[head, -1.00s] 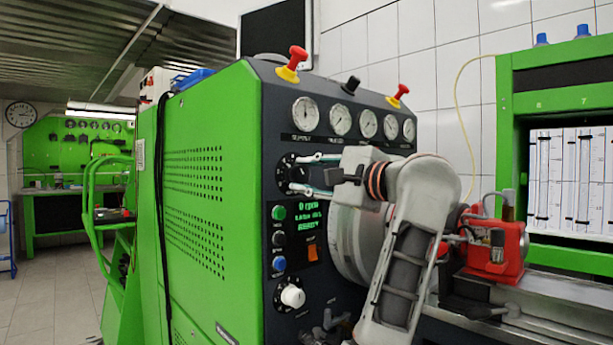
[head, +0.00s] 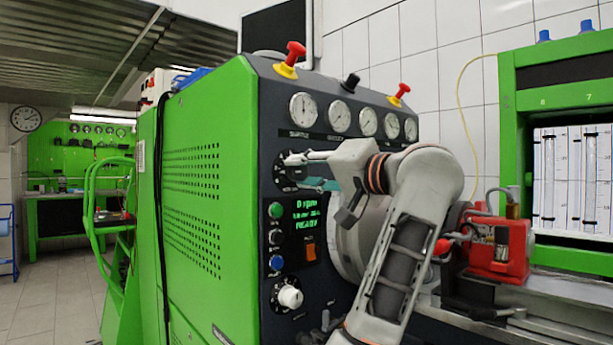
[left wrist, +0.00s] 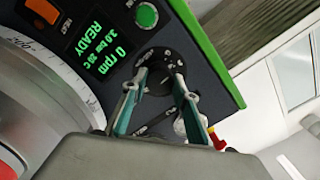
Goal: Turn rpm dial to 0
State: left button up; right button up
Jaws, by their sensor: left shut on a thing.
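The rpm dial (head: 282,174) is a black round knob with a dial plate on the dark front panel of the green testbench, below the gauges. It also shows in the left wrist view (left wrist: 157,82). My left gripper (head: 294,172) comes to it from the right, its two fingers one on each side of the knob and shut on it. In the left wrist view, the fingertips (left wrist: 161,76) sit against the dial, which hides part of its marks. The green display (head: 307,214) below the dial reads 0 rpm and READY. My right gripper is not in view.
Coloured buttons (head: 276,210), an orange switch (head: 310,251) and a white knob (head: 290,297) lie below the dial. Several round gauges (head: 303,108) and red-topped push knobs (head: 291,58) sit above it. A red pump (head: 501,248) stands on the bench to the right.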

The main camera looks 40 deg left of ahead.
pick_arm(q)
jog(key=n, duration=0.2)
jog(key=shift+n, duration=0.3)
jog(key=shift+r+n+b, duration=0.1)
jog(key=shift+n+b, duration=0.3)
jog(key=shift+n, duration=0.8)
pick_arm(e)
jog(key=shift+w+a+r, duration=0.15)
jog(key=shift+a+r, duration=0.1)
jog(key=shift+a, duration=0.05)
pick_arm(q)
jog(key=shift+n, duration=0.3)
jog(key=o, duration=1.1)
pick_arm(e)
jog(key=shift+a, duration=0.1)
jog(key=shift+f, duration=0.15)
